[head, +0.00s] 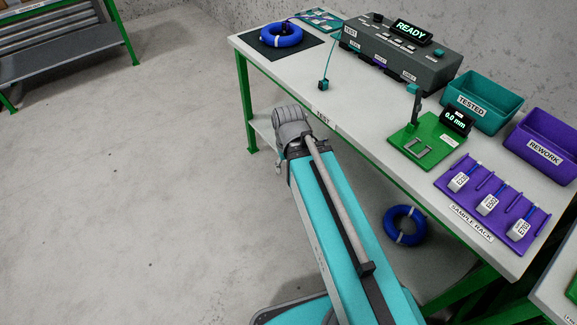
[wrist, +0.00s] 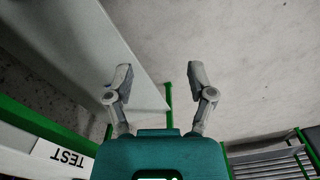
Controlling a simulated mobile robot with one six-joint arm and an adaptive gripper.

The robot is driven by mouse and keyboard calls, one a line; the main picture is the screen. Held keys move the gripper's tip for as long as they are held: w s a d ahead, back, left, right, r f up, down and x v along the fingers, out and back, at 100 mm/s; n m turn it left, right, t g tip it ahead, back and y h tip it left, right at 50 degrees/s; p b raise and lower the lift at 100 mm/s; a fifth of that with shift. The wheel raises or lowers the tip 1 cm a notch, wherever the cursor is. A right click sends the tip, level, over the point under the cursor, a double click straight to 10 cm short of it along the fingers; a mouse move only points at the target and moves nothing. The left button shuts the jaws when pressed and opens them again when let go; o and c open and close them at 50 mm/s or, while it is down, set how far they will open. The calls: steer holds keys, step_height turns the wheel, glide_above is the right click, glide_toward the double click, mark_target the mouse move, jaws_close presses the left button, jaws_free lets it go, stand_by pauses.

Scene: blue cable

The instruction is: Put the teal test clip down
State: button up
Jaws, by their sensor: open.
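The teal test clip (head: 323,85) rests near the front edge of the white table, on its left part. A thin teal lead (head: 333,55) runs from it up to the grey tester (head: 385,55). My gripper (wrist: 160,82) is open in the wrist view, its two grey fingers spread with nothing between them. It is apart from the clip, and the clip does not show in the wrist view. In the head view my arm reaches up to the table's front edge, and the fingers cannot be made out there.
A blue cable coil (head: 281,36) lies on a black mat (head: 262,48) at the table's far left. The green gauge fixture (head: 423,140), teal bin (head: 478,108), purple bin (head: 541,146) and purple sample rack (head: 483,183) fill the right. Another blue coil (head: 405,226) lies below the table.

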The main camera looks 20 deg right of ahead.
steer(key=shift+o, duration=0.6)
steer(key=n+t+h, duration=0.5)
steer(key=n+h, duration=0.8)
steer(key=n, duration=0.9)
glide_toward(320, 84)
steer(key=v, duration=0.2)
steer(key=shift+a+r+b, duration=0.2)
steer(key=shift+r+b, duration=0.1)
steer(key=shift+r, duration=0.05)
steer(key=b+x, duration=0.3)
steer(key=x, duration=0.4)
steer(key=shift+d+f, duration=0.25)
steer(key=shift+f, duration=0.05)
steer(key=shift+w+d+f, duration=0.1)
steer(key=shift+w+d, duration=0.05)
steer(key=shift+d, duration=0.35)
